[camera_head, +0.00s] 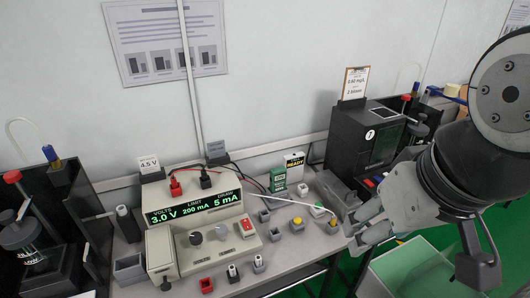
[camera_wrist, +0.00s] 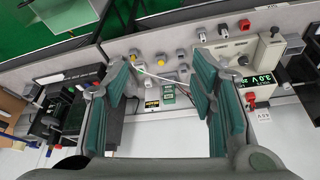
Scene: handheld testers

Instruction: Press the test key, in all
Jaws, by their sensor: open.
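My gripper (camera_head: 358,228) is open at the right end of the bench; it also shows in the wrist view (camera_wrist: 160,85) with two green-padded fingers apart and nothing between them in grip. A small green handheld unit (camera_head: 278,180) stands at the back of the bench, left of my gripper; it also shows between the fingers in the wrist view (camera_wrist: 168,94). Small grey blocks, some with yellow tops (camera_head: 297,222), stand in front. I cannot tell which part is the test key.
A power supply (camera_head: 212,214) reads 3.0 V, 200 mA, 5 mA, with a 4.5 V card (camera_head: 149,163) behind. Red and black leads run from its top. A black bench unit (camera_head: 365,140) stands behind my gripper. A pale bin (camera_head: 415,270) lies below, right of the bench.

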